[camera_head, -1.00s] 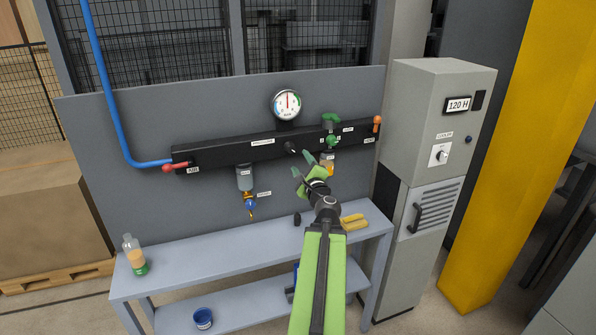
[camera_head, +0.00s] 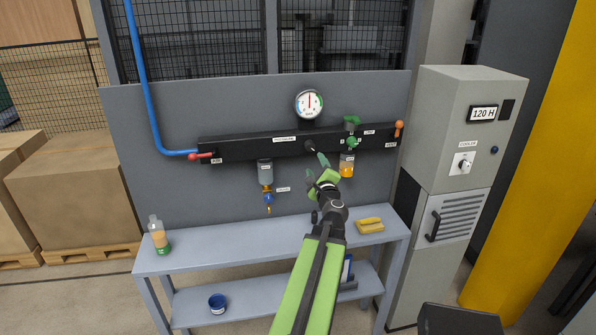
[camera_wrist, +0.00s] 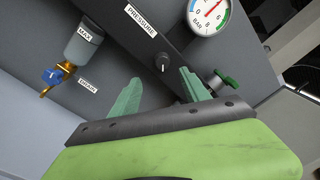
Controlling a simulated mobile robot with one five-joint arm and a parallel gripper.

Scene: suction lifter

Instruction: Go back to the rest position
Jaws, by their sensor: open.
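My gripper (camera_head: 321,170) is open and empty, with green fingers, in front of the panel just below the black manifold bar (camera_head: 245,148). In the wrist view my gripper (camera_wrist: 160,92) shows its two fingers spread apart. The black pressure knob (camera_wrist: 162,63) is seen between and beyond the fingertips, and I cannot tell how far off it is. My green arm reaches up from the bottom of the head view.
A grey bench (camera_head: 200,248) stands below the panel, with a bottle (camera_head: 158,235) and a yellow item (camera_head: 369,226) on it. A gauge (camera_head: 309,104) sits above the bar. A grey cabinet (camera_head: 455,150) and yellow post (camera_head: 535,165) stand at the right.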

